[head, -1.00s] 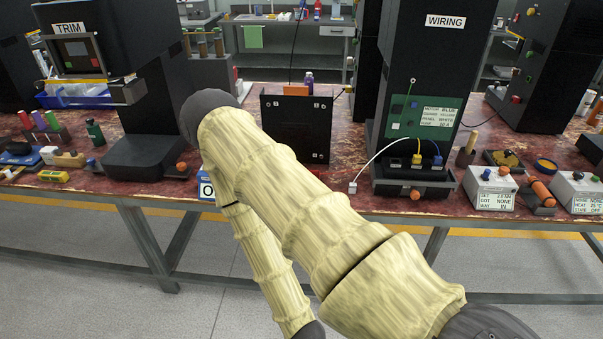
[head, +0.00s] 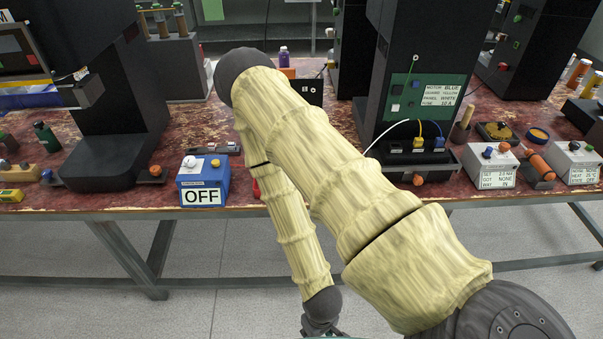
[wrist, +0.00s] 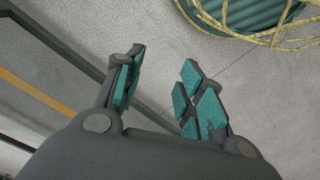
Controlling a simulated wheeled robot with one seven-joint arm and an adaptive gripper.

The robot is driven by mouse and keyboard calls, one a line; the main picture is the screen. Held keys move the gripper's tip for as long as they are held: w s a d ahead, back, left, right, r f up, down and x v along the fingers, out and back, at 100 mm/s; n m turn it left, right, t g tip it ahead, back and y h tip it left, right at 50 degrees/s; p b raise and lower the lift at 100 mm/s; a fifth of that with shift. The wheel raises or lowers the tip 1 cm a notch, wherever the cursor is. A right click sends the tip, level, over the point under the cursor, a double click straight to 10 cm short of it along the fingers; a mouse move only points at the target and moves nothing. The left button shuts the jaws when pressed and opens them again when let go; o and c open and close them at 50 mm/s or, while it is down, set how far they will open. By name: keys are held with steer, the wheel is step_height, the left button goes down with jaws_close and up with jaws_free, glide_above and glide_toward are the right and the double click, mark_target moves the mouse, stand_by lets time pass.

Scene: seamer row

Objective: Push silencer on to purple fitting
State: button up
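My gripper (wrist: 160,90) is open and empty in the wrist view, its teal-padded fingers apart above the grey floor. In the head view only part of my gripper (head: 320,328) shows at the bottom edge, in front of the bench and below its top. A small purple bottle-like thing (head: 284,57) stands at the back of the bench, behind an orange block. I cannot tell whether it is the purple fitting. I cannot pick out the silencer for sure. My arm hides part of the bench middle.
The dark red bench (head: 225,125) spans the view. On it are a blue OFF box (head: 203,186), a black panel (head: 308,92), the dark wiring station (head: 425,50) and a white control box (head: 490,166). The floor in front is clear; bench legs and rails stand below.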

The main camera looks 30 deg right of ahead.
steer(key=shift+o, duration=0.4)
steer(key=shift+w+d+r, duration=0.1)
steer(key=shift+w+d, duration=0.05)
steer(key=shift+w, duration=0.25)
steer(key=w+d+r+t+p, duration=0.1)
steer(key=w+d+r, duration=0.5)
steer(key=w+r, duration=0.4)
steer(key=w+d+r+m+t+p, duration=0.1)
steer(key=w+d+r, duration=0.5)
steer(key=w+r, duration=0.4)
steer(key=w+d+r+m+t+h+p, duration=0.1)
steer(key=w+d+r+t, duration=0.1)
steer(key=w+d+r, duration=0.4)
steer(key=w+r, duration=0.4)
steer(key=w, duration=0.4)
steer(key=shift+w+d, duration=0.25)
steer(key=shift+w, duration=0.05)
steer(key=shift+p+x, duration=0.65)
steer(key=shift+x, duration=2.1)
